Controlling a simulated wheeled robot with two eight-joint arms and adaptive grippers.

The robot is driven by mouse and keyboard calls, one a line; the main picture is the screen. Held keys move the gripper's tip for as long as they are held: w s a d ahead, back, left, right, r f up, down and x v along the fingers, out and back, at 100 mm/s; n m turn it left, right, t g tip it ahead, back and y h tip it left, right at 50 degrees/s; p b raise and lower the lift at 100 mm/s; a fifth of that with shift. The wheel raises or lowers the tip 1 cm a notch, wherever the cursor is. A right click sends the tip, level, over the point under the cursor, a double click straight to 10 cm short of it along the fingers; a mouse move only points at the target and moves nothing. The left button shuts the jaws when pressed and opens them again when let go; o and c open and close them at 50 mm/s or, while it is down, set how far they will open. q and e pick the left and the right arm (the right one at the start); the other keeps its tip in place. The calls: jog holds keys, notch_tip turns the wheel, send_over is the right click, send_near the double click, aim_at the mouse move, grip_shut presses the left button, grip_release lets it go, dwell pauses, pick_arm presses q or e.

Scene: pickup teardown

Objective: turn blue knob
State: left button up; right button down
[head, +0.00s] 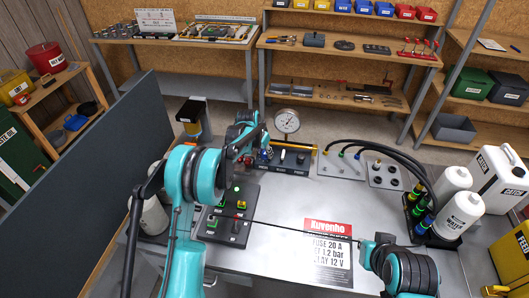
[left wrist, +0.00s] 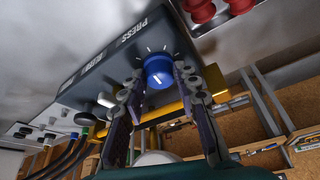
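The blue knob (left wrist: 158,72) sits on the face of a dark panel (left wrist: 105,55) in the left wrist view. It is round with a white pointer mark, and white tick marks surround its upper side. My left gripper (left wrist: 160,80) is open with one finger on each side of the knob; I cannot tell whether either finger touches it. In the head view my left gripper (head: 258,150) is at the left end of the panel (head: 290,165), and arm and gripper largely hide the knob. My right gripper (head: 371,246) is low at the right, away from the panel; its fingers are unclear.
A pressure gauge (head: 287,122) stands behind the panel. A dark control box (head: 225,222) with a green light lies nearer. Black hoses (head: 395,152) and white bottles (head: 460,215) are at the right. A red-headed sign (head: 327,250) lies on the bench.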

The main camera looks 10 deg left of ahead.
pick_arm(q)
jog(key=o, duration=0.3)
jog(key=v, duration=1.2)
jog(key=shift+s, duration=0.15)
